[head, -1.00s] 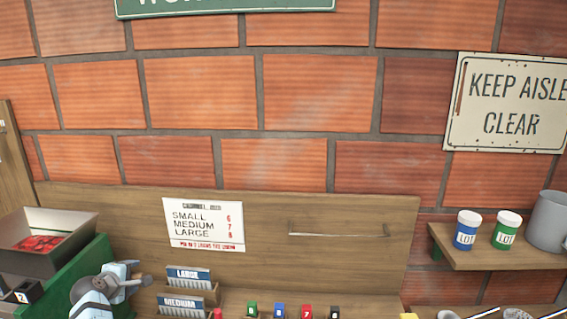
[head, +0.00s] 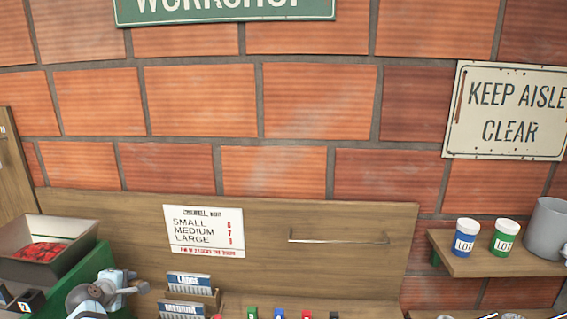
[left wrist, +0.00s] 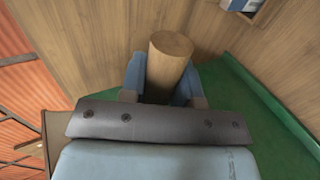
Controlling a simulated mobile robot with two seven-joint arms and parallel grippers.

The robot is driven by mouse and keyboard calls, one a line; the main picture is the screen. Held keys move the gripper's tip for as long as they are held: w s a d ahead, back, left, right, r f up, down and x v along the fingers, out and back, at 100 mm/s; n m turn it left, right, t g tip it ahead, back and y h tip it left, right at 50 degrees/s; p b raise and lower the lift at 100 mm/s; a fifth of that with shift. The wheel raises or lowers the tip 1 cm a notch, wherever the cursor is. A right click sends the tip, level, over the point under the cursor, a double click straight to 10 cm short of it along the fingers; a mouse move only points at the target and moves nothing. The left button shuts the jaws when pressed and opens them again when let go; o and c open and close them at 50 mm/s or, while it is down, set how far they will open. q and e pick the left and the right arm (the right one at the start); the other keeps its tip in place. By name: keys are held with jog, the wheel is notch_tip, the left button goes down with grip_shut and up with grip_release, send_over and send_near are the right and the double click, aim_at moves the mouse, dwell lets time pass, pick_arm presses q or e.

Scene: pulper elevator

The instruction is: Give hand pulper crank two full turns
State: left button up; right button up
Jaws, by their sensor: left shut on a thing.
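The hand pulper shows at the lower left of the head view as a green body (head: 98,262) with a grey hopper (head: 70,257) that holds red cherries (head: 42,251). My left gripper (head: 128,283) is beside the green body, at the picture's lower edge. In the left wrist view, my left gripper (left wrist: 164,80) is shut on a round wooden crank handle (left wrist: 171,45), with a blue finger on each side. The green surface (left wrist: 240,90) lies right behind it. The rest of the crank is hidden. My right gripper is out of view.
A wooden back board (head: 330,215) carries a size card (head: 204,231) and a metal bar (head: 340,240). Card holders (head: 190,283) stand just right of my left gripper. A shelf (head: 490,265) with two lot jars and a grey mug is at the right.

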pick_arm(q)
jog(key=shift+v, duration=0.85)
jog(key=v, duration=0.3)
jog(key=shift+s+f, duration=0.2)
jog(key=shift+s, duration=0.25)
